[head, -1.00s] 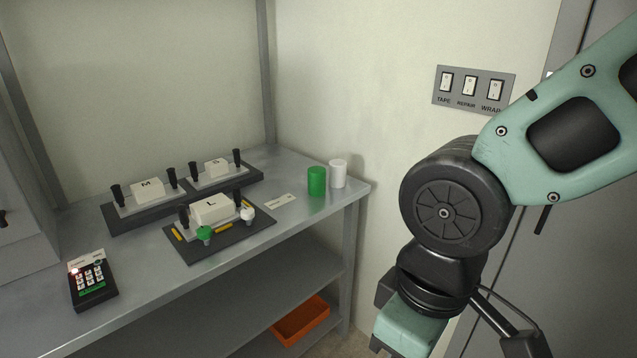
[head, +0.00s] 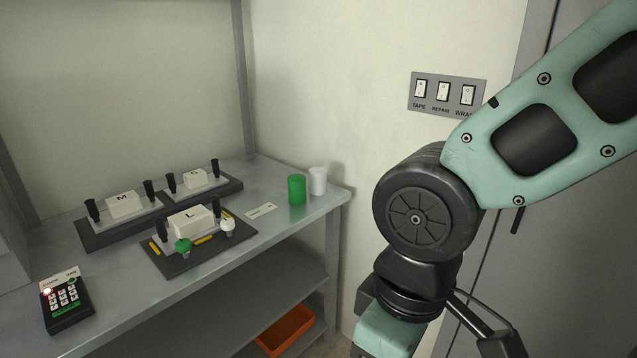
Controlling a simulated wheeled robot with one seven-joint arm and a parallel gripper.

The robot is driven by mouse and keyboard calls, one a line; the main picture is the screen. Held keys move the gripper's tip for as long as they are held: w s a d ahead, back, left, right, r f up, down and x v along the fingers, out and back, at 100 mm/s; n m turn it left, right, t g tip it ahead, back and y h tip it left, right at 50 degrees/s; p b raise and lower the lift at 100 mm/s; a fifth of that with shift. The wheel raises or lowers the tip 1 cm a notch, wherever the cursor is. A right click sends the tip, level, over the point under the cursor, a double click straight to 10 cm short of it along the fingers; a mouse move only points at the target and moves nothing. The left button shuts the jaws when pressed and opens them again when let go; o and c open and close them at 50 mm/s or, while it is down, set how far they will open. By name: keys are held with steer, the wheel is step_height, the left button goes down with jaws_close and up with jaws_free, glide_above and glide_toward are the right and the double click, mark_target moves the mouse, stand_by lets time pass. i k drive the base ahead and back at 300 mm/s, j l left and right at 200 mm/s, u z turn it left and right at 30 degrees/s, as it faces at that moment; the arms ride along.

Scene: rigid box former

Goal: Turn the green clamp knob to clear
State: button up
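The green clamp knob (head: 183,246) sits at the front left of the dark base plate (head: 188,264) that carries the white block marked L (head: 190,219). A white knob (head: 227,227) stands at the right of the same plate. Yellow bars lie beside both knobs. My arm hangs at the right of the head view, well apart from the knob. My gripper is not visible; the arm runs out of the bottom of the picture.
Blocks marked M (head: 123,205) and S (head: 194,178) stand behind on a dark base. A keypad (head: 66,301) with a lit red light lies at front left. A green cylinder (head: 297,189) and white cylinder (head: 318,181) stand at the right end. An orange bin (head: 286,331) sits below.

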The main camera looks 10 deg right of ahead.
mark_target(183, 246)
steer(key=i+j, duration=0.85)
steer(key=j, duration=0.25)
